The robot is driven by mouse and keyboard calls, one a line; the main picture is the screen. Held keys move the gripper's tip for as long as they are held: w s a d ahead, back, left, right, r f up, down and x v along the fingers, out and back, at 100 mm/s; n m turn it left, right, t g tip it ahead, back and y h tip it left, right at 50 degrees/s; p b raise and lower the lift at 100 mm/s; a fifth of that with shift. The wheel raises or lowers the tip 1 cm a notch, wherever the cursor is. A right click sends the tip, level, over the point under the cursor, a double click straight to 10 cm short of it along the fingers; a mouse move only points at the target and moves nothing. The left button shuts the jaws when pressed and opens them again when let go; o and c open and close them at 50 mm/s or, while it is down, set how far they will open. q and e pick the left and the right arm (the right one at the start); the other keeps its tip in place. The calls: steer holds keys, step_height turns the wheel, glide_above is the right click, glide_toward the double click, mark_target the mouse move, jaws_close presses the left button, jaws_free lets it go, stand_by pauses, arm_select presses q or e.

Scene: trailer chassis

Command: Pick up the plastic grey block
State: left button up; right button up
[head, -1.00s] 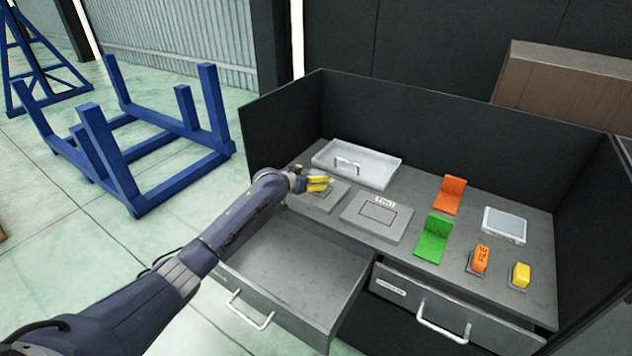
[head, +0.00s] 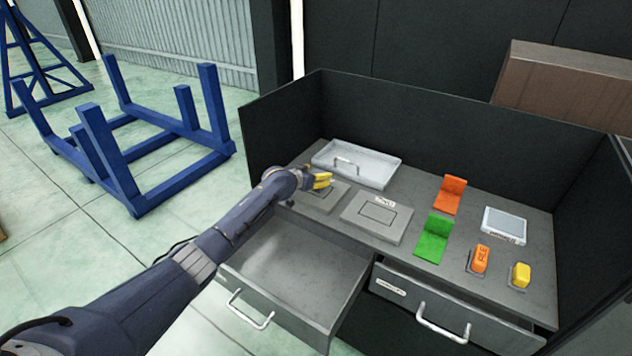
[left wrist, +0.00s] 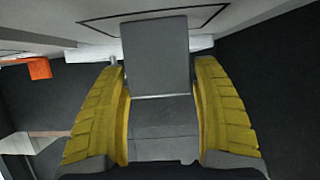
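My left gripper (head: 322,179) is over the back left part of the grey workbench, near the left flat panel. In the left wrist view its two yellow fingers (left wrist: 160,118) stand on either side of a grey block (left wrist: 157,55) and appear to touch its sides. The block has a flat upper face and a second face bent from it at a crease. In the head view the block is too small and too hidden by the fingers to make out. My right gripper is not in view.
A light grey tray with a handle (head: 377,172) lies behind the gripper. A flat panel (head: 398,232), green holder (head: 433,238), orange holder (head: 449,195), clear-lidded box (head: 504,224), orange block (head: 480,259) and yellow block (head: 521,273) are to the right. An open empty drawer (head: 300,275) juts out below.

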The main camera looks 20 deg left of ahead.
arm_select(q)
steer(key=c, duration=1)
